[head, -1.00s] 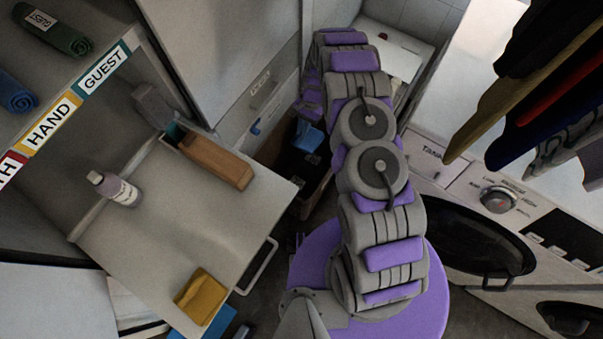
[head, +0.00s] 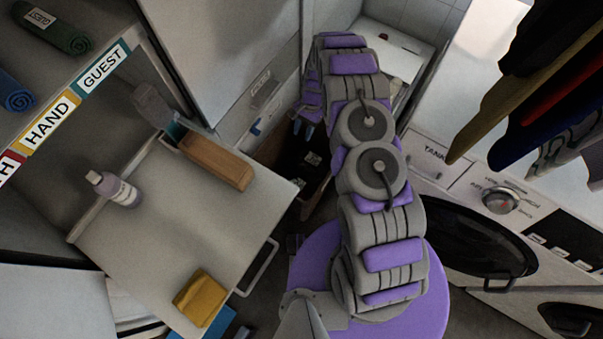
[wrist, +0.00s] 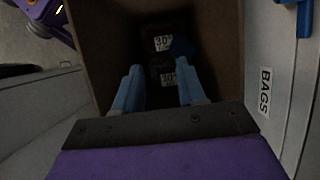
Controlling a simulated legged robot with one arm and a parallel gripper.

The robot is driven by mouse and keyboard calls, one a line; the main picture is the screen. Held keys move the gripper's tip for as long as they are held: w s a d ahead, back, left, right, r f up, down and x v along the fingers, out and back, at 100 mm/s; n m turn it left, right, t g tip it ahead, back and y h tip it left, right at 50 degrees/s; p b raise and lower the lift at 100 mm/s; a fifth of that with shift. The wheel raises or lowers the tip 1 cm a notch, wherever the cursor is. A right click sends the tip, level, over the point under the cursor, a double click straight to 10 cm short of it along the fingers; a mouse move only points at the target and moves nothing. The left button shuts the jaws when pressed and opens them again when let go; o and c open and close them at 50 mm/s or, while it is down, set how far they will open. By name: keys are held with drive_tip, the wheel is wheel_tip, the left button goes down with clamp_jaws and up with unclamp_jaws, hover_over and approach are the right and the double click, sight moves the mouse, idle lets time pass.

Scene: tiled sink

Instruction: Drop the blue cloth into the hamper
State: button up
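My gripper (head: 303,129) points down over the open brown hamper (head: 296,182). In the wrist view my gripper (wrist: 158,68) has its two light-blue fingers apart, with nothing between them. The hamper's brown wall (wrist: 92,35) rises around a dark interior. The blue cloth (wrist: 182,48) shows as a small dark blue patch inside, below and beyond the right fingertip, apart from the fingers. It lies beside white labels marked 30. The cloth is not visible in the head view.
A pale cabinet with a BAGS label (wrist: 265,92) stands right beside the hamper in the wrist view. Washing machines (head: 465,240) and hanging clothes (head: 550,90) are at right.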

drive_tip(key=p+v, duration=0.3)
drive_tip(key=v, duration=1.4)
drive_tip(key=shift+r, duration=0.2)
